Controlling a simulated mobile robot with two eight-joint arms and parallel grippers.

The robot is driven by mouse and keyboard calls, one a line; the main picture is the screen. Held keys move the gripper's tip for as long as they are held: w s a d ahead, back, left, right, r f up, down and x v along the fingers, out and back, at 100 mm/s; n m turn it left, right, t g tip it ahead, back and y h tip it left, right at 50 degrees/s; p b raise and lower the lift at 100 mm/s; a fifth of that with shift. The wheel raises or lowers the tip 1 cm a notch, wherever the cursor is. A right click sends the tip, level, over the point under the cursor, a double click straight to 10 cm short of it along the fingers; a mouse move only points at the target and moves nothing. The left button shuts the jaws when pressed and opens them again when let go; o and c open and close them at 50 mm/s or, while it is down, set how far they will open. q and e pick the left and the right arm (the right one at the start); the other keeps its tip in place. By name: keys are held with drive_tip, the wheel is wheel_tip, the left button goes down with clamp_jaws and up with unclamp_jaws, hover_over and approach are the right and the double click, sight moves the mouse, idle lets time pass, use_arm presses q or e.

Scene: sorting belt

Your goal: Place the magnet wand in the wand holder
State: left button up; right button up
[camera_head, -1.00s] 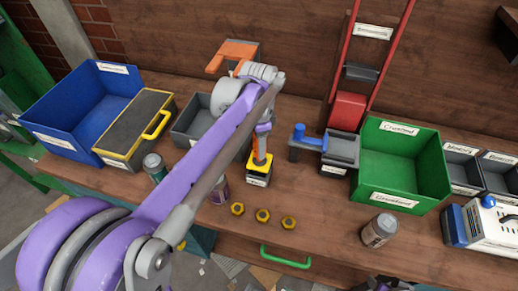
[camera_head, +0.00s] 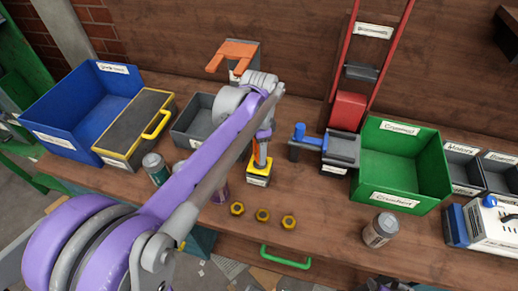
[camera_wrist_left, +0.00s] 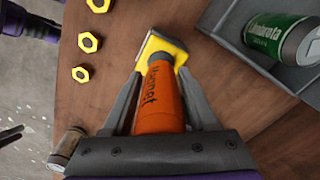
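The magnet wand (camera_head: 262,151) stands upright near the front middle of the bench, with an orange handle marked "Magnet" and a yellow-rimmed grey block at its foot. In the left wrist view its handle (camera_wrist_left: 160,98) lies between my left gripper's two grey fingers (camera_wrist_left: 160,72). The fingers look spread, with slim gaps beside the handle. In the head view, my left gripper (camera_head: 265,125) is over the wand's top, partly hidden by my arm. An orange two-pronged bracket (camera_head: 231,55) on a grey block at the back looks like the wand holder; its prongs are empty.
Three yellow nuts (camera_head: 262,215) lie in front of the wand. A grey tray (camera_head: 181,129) is behind it to the left. A grey block with a blue handle (camera_head: 299,133) and a green bin (camera_head: 402,163) stand right. A can (camera_head: 380,229) stands front right.

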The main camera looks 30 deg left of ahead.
use_arm(q)
drive_tip(key=shift+o, duration=1)
drive_tip(key=shift+f, duration=0.3)
drive_tip(key=shift+s, duration=0.1)
drive_tip(key=r+p, duration=0.2)
drive_tip(key=r, duration=1.1)
drive_tip(key=shift+w+r, duration=0.2)
drive_tip(key=shift+a, duration=0.1)
